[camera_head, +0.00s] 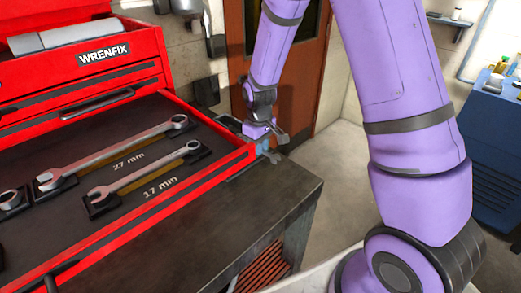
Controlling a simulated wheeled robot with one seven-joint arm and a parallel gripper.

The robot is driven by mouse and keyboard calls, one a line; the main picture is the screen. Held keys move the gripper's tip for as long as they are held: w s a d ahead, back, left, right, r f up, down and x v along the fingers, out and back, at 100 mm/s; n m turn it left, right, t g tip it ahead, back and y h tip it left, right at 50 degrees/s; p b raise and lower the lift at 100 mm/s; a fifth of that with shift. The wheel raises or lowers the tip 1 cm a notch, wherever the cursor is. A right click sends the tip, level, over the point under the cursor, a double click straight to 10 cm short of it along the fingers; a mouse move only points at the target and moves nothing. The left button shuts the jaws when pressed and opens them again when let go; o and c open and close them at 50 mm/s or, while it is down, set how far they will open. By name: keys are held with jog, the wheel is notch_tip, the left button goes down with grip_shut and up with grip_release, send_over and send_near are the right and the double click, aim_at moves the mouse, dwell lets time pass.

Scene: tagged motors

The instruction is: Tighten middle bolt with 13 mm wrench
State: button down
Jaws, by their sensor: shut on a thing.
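My gripper (268,143) is at the far right corner of the open red drawer, just beyond its edge and above the dark bench. It is small and partly hidden by my own wrist. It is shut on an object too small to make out. A small grey piece (282,137) shows at its right side. No wrench marked 13 mm and no bolt can be made out. In the drawer (222,165) lie a wrench labelled 27 mm (115,150) and a smaller one labelled 17 mm (145,174), each in its recess.
A red WRENFIX tool chest (130,50) stands at the left. Part of another tool (12,201) shows at the drawer's left. The dark bench top (250,210) is mostly bare in front. A brown door (305,90) stands behind, and a blue cabinet (493,130) at the right.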

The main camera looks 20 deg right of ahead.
jog(key=shift+s, duration=0.1)
jog(key=shift+s+a+m, duration=0.2)
jog(key=shift+a+m, duration=0.5)
jog(key=shift+m, duration=0.5)
jog(key=shift+a, duration=0.1)
jog(key=shift+s+a+m, duration=0.15)
jog(key=shift+a+m, duration=0.55)
jog(key=shift+m, duration=0.5)
jog(key=shift+a+m, duration=0.8)
jog(key=shift+m, duration=0.4)
